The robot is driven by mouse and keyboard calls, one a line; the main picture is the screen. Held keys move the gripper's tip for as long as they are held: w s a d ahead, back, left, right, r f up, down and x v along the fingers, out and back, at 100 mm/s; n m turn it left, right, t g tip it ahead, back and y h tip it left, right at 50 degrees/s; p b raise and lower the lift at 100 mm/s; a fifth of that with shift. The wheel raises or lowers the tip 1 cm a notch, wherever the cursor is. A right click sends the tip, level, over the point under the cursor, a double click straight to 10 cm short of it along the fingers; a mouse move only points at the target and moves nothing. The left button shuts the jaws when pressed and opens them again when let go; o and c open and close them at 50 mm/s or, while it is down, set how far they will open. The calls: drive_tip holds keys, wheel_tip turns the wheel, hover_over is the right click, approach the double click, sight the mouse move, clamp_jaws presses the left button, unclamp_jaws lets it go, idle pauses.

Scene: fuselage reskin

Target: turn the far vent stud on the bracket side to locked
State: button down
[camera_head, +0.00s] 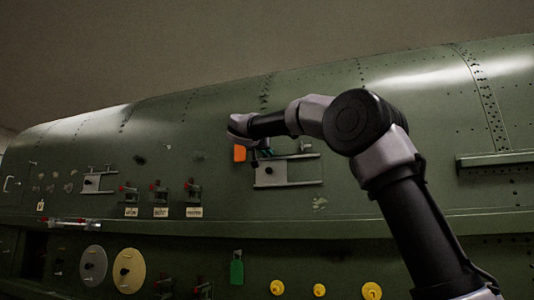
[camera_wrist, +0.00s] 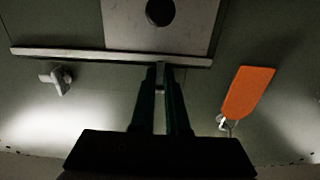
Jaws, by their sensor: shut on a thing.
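In the wrist view my gripper (camera_wrist: 160,70) has its two dark fingers close together at the edge of a grey rail. A small pale piece (camera_wrist: 160,88) shows between them; its shape is mostly hidden, and I cannot tell whether it is the vent stud. A grey plate with a round black knob (camera_wrist: 160,12) lies beyond the rail. A grey winged stud (camera_wrist: 60,78) stands apart at left. In the head view my gripper (camera_head: 263,151) is at the upper left of the railed grey plate (camera_head: 270,174), its fingers barely visible. No lock marking is readable.
An orange tag (camera_head: 239,153) hangs left of my gripper; in the wrist view the tag (camera_wrist: 248,92) hangs right of the fingers from a small metal fitting (camera_wrist: 225,123). Red-tipped levers (camera_head: 160,190) and a smaller railed plate (camera_head: 93,181) are farther left. A ledge (camera_head: 495,159) projects at right.

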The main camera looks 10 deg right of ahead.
drive_tip(key=c, duration=0.9)
unclamp_jaws()
drive_tip(key=v, duration=1.1)
drive_tip(key=shift+w, duration=0.1)
drive_tip(key=s+d+f+n+g+y, duration=0.1)
drive_tip(key=s+d+f+g+y, duration=0.2)
drive_tip(key=d+f, duration=0.55)
drive_tip(key=s+d+f+n+g, duration=0.1)
drive_tip(key=s+d+f+g, duration=0.3)
drive_tip(key=d+f, duration=0.45)
drive_tip(key=s+f+y, duration=0.2)
drive_tip(key=s+f, duration=0.5)
drive_tip(key=s+d+f+g+y, duration=0.1)
drive_tip(key=s+f+y, duration=0.1)
drive_tip(key=s+f, duration=0.4)
drive_tip(key=s+d+f+m+g+y, duration=0.1)
drive_tip(key=s+f+y, duration=0.1)
drive_tip(key=s+f, duration=0.5)
drive_tip(key=shift+s+f, duration=0.15)
drive_tip(key=shift+f, duration=0.45)
drive_tip(key=shift+s+f, duration=0.2)
drive_tip(key=shift+f, duration=0.4)
